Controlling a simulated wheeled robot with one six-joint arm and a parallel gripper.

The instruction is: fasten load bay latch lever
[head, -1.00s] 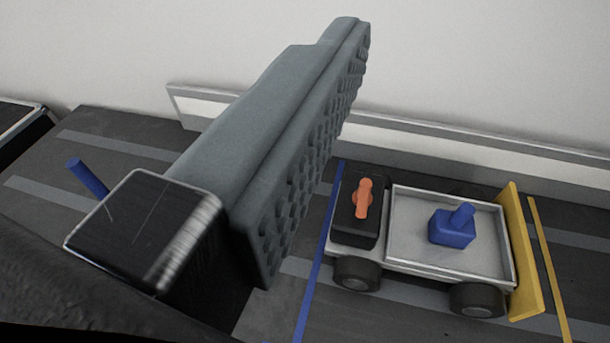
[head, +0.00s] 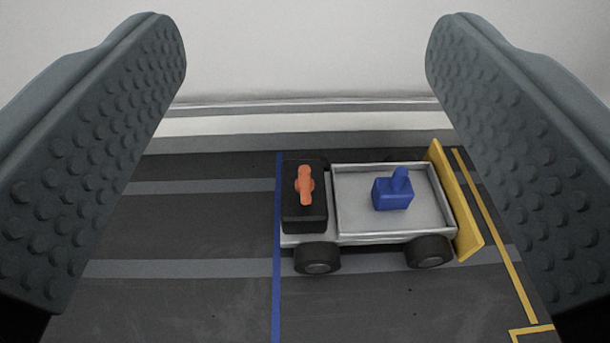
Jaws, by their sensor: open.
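A small wheeled robot chassis stands on the dark floor, right of centre. Its open grey load bay (head: 350,215) holds a blue block with a blue lever (head: 392,190); the lever's stub tilts up to the right. An orange lever (head: 305,186) sits on the black box (head: 303,222) at the chassis's left end. I cannot tell from the picture which lever is the load bay latch. My gripper (head: 305,70) is open and empty, with one studded finger at each side of the view. The chassis lies beyond and between the fingers, touching neither.
A yellow plate (head: 455,200) stands at the chassis's right end. A blue line (head: 277,300) and a yellow line (head: 500,245) mark the floor on either side. A pale wall with a ledge (head: 300,120) runs behind. The floor left of the blue line is clear.

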